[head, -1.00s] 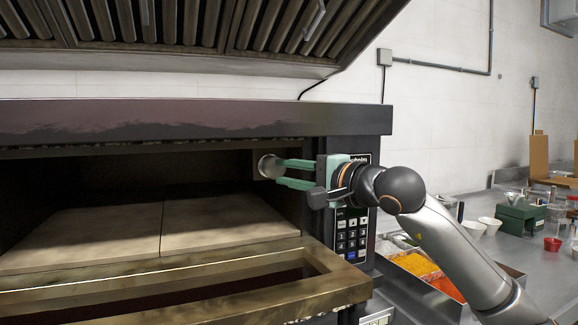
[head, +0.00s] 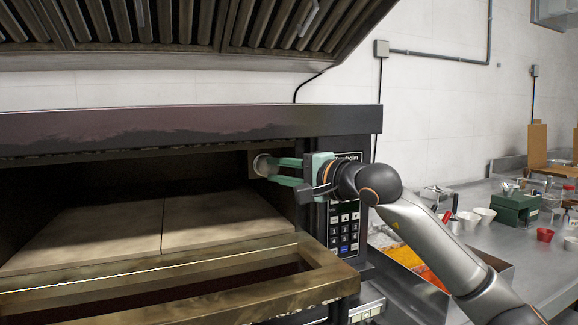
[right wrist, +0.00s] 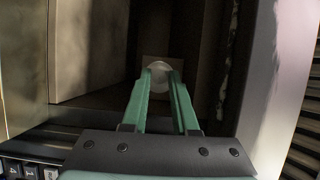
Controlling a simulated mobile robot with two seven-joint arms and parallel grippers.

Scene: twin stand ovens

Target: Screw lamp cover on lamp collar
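The lamp cover (head: 263,165) is a small round pale disc at the right inner side of the oven chamber. It also shows in the right wrist view (right wrist: 159,75), in front of a square brownish plate (right wrist: 150,61). The lamp collar is hidden behind the cover, so I cannot tell whether the two touch. My right gripper (head: 272,169) reaches in from the right, its green fingers level. In the right wrist view its fingertips (right wrist: 161,73) lie on both sides of the cover and appear shut on it. My left gripper is not in view.
The oven's open front frame (head: 210,295) juts out below, and stone slabs (head: 110,235) line the chamber floor. A keypad panel (head: 345,232) is just below my right gripper. Food trays (head: 405,258), cups and a green box (head: 515,208) stand on the right counter.

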